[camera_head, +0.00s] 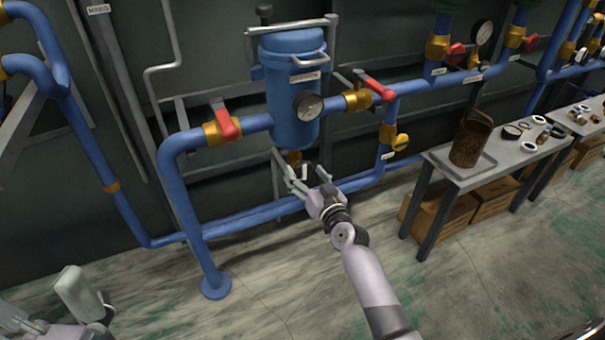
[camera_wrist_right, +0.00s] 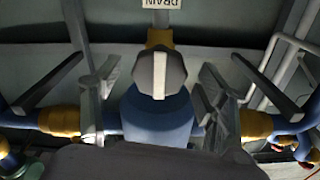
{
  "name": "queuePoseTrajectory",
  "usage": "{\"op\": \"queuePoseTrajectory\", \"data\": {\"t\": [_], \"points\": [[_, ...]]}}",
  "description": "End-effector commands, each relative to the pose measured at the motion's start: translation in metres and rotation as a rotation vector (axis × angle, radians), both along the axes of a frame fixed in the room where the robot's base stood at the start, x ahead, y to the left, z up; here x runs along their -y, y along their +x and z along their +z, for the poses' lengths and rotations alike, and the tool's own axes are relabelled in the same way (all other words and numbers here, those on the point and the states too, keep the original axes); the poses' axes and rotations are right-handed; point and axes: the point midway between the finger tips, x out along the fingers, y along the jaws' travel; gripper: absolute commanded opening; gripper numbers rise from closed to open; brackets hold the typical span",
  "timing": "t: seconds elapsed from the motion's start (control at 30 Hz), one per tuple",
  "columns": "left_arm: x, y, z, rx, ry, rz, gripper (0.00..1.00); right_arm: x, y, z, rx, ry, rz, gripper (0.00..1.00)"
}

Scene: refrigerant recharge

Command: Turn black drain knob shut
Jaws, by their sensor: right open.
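The drain knob (camera_wrist_right: 162,75) is a dark grey, faceted knob with a pale bar across its face, in the middle of the right wrist view. A brass fitting (camera_wrist_right: 160,38) and an upside-down DRAIN label (camera_wrist_right: 162,3) are beyond it. My right gripper (camera_wrist_right: 158,90) is open, one finger on each side of the knob, with visible gaps. In the head view my right gripper (camera_head: 306,172) is just below the blue tank (camera_head: 293,85) and its brass drain fitting (camera_head: 294,157). It largely hides the knob there. My left gripper (camera_head: 30,325) is partly visible at the bottom left.
Red-handled valves (camera_head: 226,124) and (camera_head: 374,88) flank the tank, with a gauge (camera_head: 308,106) on its front. A blue pipe (camera_head: 255,214) runs low behind my right gripper. A bench (camera_head: 470,181) with a rusty can (camera_head: 470,140) is at right.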

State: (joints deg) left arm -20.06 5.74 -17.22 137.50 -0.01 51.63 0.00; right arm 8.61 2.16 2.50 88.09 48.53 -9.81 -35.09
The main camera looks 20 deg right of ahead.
Motion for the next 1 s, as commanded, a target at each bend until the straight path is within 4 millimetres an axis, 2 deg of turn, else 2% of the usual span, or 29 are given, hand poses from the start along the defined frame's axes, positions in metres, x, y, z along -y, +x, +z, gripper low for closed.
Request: {"op": "queuePoseTrajectory", "data": {"t": [0.1,0.2,0.53,1.0], "points": [[0.0,0.0,-0.005,0.002,0.0,0.0,0.89,0.0,0.015,-0.001,0.001,0.001,-0.002,0.67],[0.0,0.001,-0.006,0.003,0.001,0.0,0.89,-0.001,0.021,-0.001,0.0,0.001,-0.001,0.67],[0.0,0.001,-0.005,0.006,0.001,-0.001,0.89,-0.001,0.024,0.0,0.0,0.001,-0.001,0.67],[0.0,0.001,-0.005,0.006,0.001,0.0,0.89,-0.001,0.024,0.0,0.0,0.0,-0.001,0.36]]}}
